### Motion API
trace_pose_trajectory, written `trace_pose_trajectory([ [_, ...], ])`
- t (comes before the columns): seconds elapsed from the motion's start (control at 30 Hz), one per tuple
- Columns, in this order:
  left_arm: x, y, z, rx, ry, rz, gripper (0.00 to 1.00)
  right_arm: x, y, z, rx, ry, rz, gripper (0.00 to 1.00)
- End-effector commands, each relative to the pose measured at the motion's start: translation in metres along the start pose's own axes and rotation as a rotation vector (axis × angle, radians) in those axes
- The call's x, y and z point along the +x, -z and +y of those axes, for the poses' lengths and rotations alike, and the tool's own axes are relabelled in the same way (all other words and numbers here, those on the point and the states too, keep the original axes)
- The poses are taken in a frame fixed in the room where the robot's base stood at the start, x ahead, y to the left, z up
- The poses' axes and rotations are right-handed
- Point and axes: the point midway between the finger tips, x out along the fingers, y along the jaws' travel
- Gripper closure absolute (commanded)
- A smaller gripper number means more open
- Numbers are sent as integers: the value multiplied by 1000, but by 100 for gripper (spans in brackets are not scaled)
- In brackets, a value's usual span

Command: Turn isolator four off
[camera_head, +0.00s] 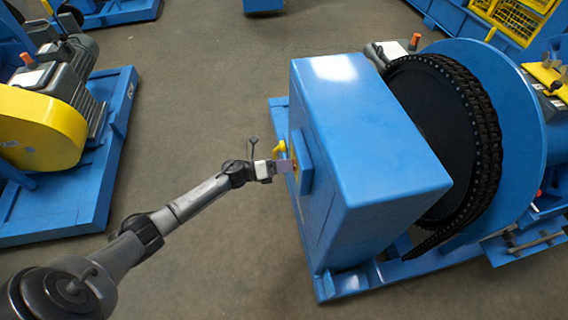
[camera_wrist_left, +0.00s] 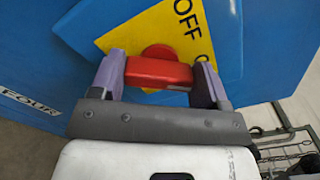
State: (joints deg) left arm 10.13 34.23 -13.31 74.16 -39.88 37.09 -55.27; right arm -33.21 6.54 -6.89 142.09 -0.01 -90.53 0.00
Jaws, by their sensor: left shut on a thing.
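The isolator has a red handle (camera_wrist_left: 158,71) on a yellow plate (camera_wrist_left: 160,30) marked "OFF", seen in the left wrist view. A label reading "FOUR" (camera_wrist_left: 28,101) is on the blue surface at the left of that view. My left gripper (camera_wrist_left: 158,75) is shut on the red handle, one purple finger at each end of it. In the head view my left gripper (camera_head: 284,166) reaches the side of a blue cabinet (camera_head: 365,140), at the yellow plate (camera_head: 303,170). The red handle is hidden there by the gripper. My right gripper is not in view.
A large chain wheel (camera_head: 440,130) stands right of the cabinet. A blue-framed machine with a yellow guard (camera_head: 40,125) and motor is at the left. Bare grey floor (camera_head: 215,90) lies between them.

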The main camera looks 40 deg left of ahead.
Motion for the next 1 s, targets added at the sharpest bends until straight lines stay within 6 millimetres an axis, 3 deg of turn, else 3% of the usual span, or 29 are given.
trace_pose_trajectory([
  [1.0,0,0,2,-952,0,0,55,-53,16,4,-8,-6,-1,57],
])
